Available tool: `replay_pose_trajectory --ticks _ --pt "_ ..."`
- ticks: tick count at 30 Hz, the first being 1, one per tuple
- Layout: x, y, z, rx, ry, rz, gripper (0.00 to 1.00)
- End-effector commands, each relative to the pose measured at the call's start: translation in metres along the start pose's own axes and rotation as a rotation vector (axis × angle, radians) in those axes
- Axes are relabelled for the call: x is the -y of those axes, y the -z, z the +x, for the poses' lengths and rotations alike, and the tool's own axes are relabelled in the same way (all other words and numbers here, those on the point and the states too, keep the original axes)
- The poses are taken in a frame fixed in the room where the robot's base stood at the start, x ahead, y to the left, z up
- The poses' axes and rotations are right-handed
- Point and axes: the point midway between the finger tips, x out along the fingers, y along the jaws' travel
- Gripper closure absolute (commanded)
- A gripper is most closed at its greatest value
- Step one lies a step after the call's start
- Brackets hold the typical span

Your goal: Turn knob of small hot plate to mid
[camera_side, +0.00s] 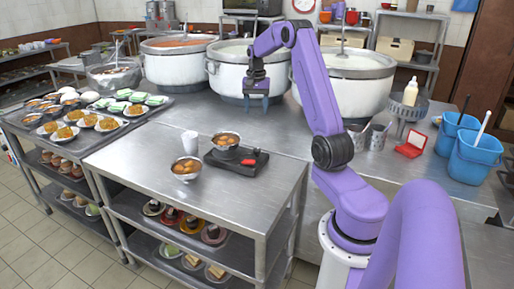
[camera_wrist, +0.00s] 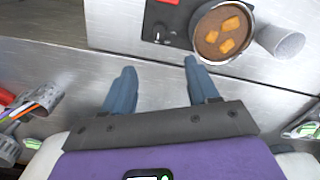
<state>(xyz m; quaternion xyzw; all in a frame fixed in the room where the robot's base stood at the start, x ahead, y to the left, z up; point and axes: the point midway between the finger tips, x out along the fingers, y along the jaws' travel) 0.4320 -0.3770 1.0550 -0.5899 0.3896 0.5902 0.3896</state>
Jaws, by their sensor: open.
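The small hot plate (camera_side: 236,168) is a flat black unit on the steel table in the side view. A metal bowl of orange pieces in brown broth (camera_side: 226,140) stands at its back, and a red item (camera_side: 256,160) lies on its right part. In the wrist view, part of the black hot plate (camera_wrist: 150,14) shows at the top, with a small dark knob (camera_wrist: 163,34) near its edge. Its exact setting is too small to read. My gripper (camera_side: 256,98) is open and empty, above the counter behind the hot plate; its two blue fingers (camera_wrist: 158,68) point toward it.
A white cup (camera_side: 190,143) and another soup bowl (camera_side: 187,169) stand left of the hot plate. Large stockpots (camera_side: 178,68) line the back. The counter under my gripper is mostly clear.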

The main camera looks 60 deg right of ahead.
Motion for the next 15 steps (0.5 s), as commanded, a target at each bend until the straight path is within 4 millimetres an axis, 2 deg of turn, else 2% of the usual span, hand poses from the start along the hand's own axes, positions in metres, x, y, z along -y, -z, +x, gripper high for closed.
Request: replay_pose_trajectory --ticks 5,15 --pt "-0.004 0.003 0.011 0.002 -0.001 0.014 0.41" --pt "-0.004 0.002 0.069 0.004 -0.002 0.012 0.41"
